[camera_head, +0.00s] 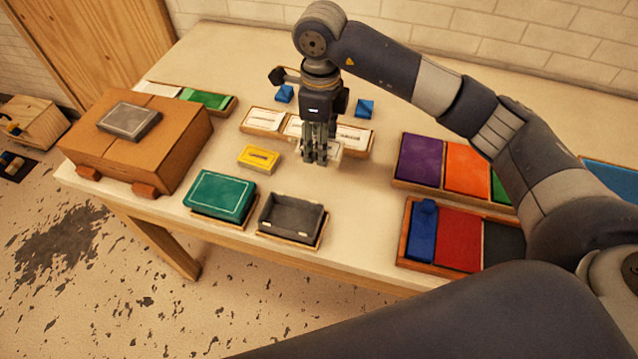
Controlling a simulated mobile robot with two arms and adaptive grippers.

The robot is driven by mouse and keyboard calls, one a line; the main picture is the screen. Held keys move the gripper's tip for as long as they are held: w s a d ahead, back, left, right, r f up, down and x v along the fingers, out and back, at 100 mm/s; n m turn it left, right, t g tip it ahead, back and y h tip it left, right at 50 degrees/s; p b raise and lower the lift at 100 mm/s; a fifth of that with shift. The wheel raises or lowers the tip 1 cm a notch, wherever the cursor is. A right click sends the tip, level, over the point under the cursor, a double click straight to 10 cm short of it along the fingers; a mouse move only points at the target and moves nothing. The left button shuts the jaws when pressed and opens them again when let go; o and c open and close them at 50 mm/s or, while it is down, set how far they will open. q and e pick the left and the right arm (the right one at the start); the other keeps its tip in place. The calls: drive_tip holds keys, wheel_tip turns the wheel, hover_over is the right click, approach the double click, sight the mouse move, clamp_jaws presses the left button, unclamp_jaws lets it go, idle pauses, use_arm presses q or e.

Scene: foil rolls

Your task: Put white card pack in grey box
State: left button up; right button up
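The grey box (291,217) is open-topped and looks empty. It stands near the front edge of the table, right of a green box. A white card pack (331,147) shows at my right gripper (316,158), partly hidden by its fingers. The gripper points down, in front of a wooden tray (366,152) with white cards, and is behind the grey box and a little to its right. I cannot tell whether the fingers are closed on the pack. My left gripper is out of view.
A yellow pack (259,158) lies left of my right gripper. The green box (220,194) adjoins the grey box on the left, and a brown case (150,155) stands farther left. Trays of coloured blocks (432,158) fill the right. The table between gripper and grey box is clear.

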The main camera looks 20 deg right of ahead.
drive_tip(key=p, duration=0.2)
hover_over(318, 180)
wheel_tip(318, 180, down, 6)
drive_tip(key=shift+r, duration=0.15)
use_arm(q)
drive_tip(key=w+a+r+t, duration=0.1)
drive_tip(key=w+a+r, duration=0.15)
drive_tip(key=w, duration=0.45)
use_arm(e)
drive_tip(key=shift+f, duration=0.6)
wheel_tip(318, 180, down, 3)
drive_tip(key=shift+s+r+p, duration=0.1)
drive_tip(key=shift+p, duration=0.3)
drive_tip(key=shift+f+b, duration=0.3)
drive_tip(key=shift+f, duration=0.05)
drive_tip(key=o, duration=1)
drive_tip(key=shift+r, duration=0.1)
drive_tip(key=shift+o, duration=0.5)
drive_tip(key=shift+r, duration=0.35)
wheel_tip(318, 180, up, 12)
drive_tip(key=b, duration=0.3)
drive_tip(key=shift+f, duration=0.25)
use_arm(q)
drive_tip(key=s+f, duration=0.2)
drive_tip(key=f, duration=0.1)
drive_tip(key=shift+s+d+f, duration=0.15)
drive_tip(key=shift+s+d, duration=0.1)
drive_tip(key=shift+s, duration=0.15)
